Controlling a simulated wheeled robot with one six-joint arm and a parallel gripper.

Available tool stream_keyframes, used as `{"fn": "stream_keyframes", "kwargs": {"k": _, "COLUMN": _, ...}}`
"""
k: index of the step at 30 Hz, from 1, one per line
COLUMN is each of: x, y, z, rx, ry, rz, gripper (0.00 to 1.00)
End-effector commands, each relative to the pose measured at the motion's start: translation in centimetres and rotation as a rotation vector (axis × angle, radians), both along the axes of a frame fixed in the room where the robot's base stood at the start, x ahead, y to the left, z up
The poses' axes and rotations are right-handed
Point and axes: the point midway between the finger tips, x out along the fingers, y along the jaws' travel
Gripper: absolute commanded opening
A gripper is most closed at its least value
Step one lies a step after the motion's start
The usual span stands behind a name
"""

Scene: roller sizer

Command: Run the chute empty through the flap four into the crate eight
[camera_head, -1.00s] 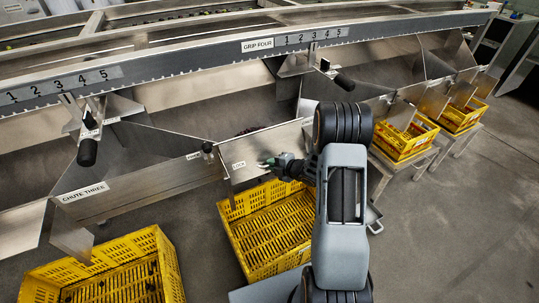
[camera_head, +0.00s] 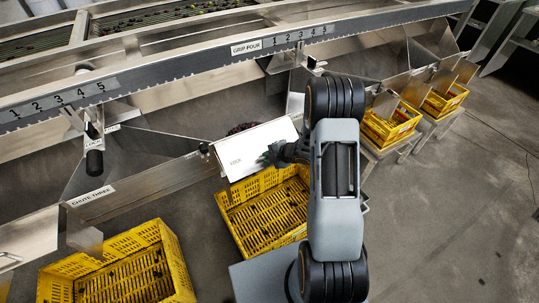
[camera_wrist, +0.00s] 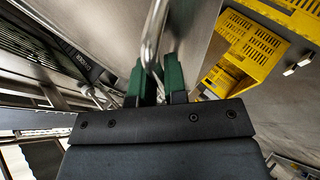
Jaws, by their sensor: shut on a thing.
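The flap (camera_head: 252,140) is a bright metal plate at the mouth of the chute under the GRIP FOUR label. My gripper (camera_head: 274,155) is at its right part. In the wrist view, its green fingers (camera_wrist: 154,78) are shut on a bent metal bar (camera_wrist: 153,45), the flap's handle. Dark reddish fruit (camera_head: 240,128) shows just behind the flap's top edge; most of the chute's inside is hidden by the flap and my arm. A yellow crate (camera_head: 232,222) stands right below the flap. Its slotted floor shows, with dark spots; its number is not readable.
The CHUTE THREE board (camera_head: 130,190) and a black-handled lever (camera_head: 94,162) are to the left. Another yellow crate (camera_head: 163,232) stands below there. More yellow crates (camera_head: 388,128) stand on metal stands at right. Floor is clear at the lower right.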

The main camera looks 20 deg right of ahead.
Motion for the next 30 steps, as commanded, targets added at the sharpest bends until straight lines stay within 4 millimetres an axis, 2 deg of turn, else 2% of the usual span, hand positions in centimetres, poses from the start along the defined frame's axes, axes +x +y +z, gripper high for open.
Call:
{"fn": "stream_keyframes", "kwargs": {"k": 8, "x": 0.2, "y": 0.0, "z": 0.2, "rx": 0.002, "ry": -0.007, "rz": -0.001, "gripper": 0.0}}
{"fn": "stream_keyframes", "kwargs": {"k": 9, "x": 0.2, "y": 0.0, "z": 0.2, "rx": 0.002, "ry": -0.007, "rz": -0.001, "gripper": 0.14}}
{"fn": "stream_keyframes", "kwargs": {"k": 16, "x": 0.1, "y": 0.0, "z": 0.2, "rx": 0.002, "ry": -0.005, "rz": -0.001, "gripper": 0.37}}
{"fn": "stream_keyframes", "kwargs": {"k": 25, "x": -0.1, "y": -0.2, "z": 0.3, "rx": 0.001, "ry": -0.004, "rz": -0.002, "gripper": 0.37}}
{"fn": "stream_keyframes", "kwargs": {"k": 30, "x": -1.3, "y": -1.3, "z": 1.7, "rx": 0.0, "ry": -0.004, "rz": -0.005, "gripper": 0.37}}
